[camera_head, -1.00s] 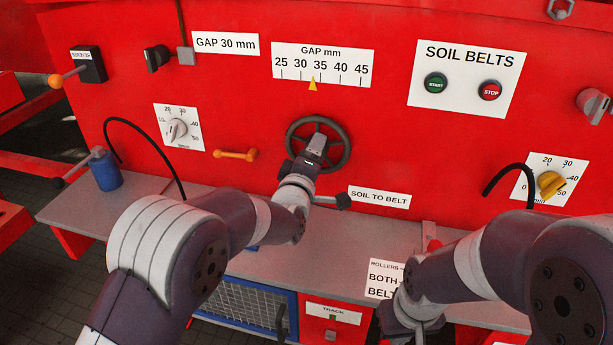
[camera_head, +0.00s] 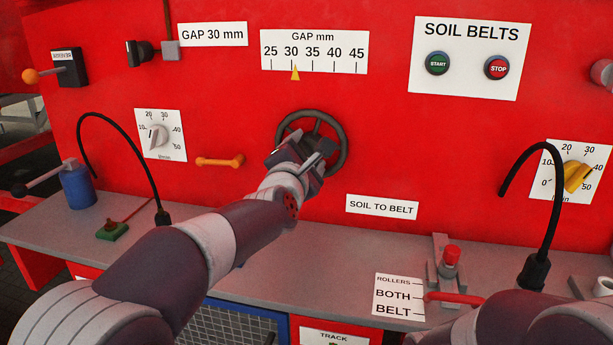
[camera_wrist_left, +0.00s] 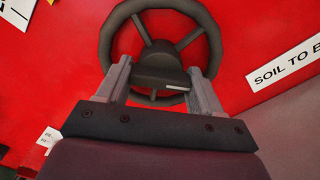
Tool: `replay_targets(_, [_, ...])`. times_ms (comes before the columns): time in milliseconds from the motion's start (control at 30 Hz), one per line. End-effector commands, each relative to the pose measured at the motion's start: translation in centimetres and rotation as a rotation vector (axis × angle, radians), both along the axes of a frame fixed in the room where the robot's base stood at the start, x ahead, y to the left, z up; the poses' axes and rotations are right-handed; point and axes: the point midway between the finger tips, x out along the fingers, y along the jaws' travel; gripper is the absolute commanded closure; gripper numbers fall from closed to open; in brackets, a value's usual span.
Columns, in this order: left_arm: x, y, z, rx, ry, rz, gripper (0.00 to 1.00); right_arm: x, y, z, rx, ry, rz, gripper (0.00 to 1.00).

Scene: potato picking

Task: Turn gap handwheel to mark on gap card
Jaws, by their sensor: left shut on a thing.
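The dark gap handwheel (camera_head: 341,140) is mounted on the red panel below the gap scale (camera_head: 314,52). The yellow pointer (camera_head: 295,73) under the scale stands at the 30 mark, a hair to its right. The gap card (camera_head: 212,35) reads "GAP 30 mm". My left gripper (camera_head: 300,158) is at the wheel, partly hiding its lower left. In the left wrist view its two fingers (camera_wrist_left: 160,88) are shut on the hub of the handwheel (camera_wrist_left: 203,22), one on each side. My right gripper is out of view; only part of that arm shows at bottom right.
A "SOIL TO BELT" label (camera_head: 382,207) is right of my left gripper. An orange handle (camera_head: 220,161) sticks out left of the wheel.

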Motion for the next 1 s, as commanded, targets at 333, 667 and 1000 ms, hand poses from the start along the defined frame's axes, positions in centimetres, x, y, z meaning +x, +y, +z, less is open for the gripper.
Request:
replay_targets(333, [0.1, 0.1, -0.6, -0.242, 0.080, 0.003, 0.88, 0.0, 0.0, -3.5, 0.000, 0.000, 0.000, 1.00])
replay_targets(667, [0.1, 0.0, -0.6, -0.357, 0.123, 0.003, 0.88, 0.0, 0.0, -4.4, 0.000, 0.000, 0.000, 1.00])
replay_targets(1000, [0.1, -0.1, -0.7, -0.380, 0.135, 0.003, 0.88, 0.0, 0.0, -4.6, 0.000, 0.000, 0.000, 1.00])
